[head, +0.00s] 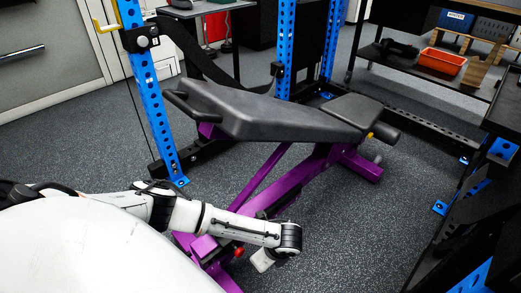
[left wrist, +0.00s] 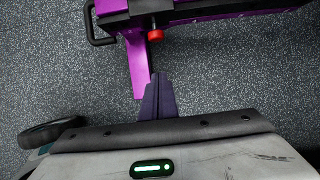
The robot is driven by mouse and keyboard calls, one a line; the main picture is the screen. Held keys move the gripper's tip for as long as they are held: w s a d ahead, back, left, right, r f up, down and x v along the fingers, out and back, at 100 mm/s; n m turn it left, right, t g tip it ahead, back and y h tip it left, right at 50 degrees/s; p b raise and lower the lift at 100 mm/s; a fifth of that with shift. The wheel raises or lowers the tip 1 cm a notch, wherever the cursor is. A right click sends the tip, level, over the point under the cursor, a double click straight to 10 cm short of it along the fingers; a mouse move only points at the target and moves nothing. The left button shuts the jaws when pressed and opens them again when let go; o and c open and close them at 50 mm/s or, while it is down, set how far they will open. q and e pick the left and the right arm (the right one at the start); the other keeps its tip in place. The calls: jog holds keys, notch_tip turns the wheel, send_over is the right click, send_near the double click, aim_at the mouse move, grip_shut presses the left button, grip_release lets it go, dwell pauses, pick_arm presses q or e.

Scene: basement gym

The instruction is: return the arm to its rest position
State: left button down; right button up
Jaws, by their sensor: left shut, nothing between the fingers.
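My left arm (head: 235,225) reaches in from the left in the head view, low in front of a purple-framed weight bench. Its wrist bends back at the end, and the white hand (head: 262,260) hangs down beside the bench's lower frame. The fingers are not clear in the head view. In the left wrist view the left gripper (left wrist: 159,76) shows as two dark fingers closed together with nothing between them. It points toward a purple bench part (left wrist: 137,65); I cannot tell whether they touch. My right gripper is in neither view.
The bench's black pad (head: 265,112) stands just beyond the arm, and a red knob (left wrist: 156,35) sits on its frame. Blue rack posts (head: 150,90) rise behind and left. A shelf with an orange bin (head: 441,61) is at the back right. Speckled floor (head: 350,235) is clear right of the hand.

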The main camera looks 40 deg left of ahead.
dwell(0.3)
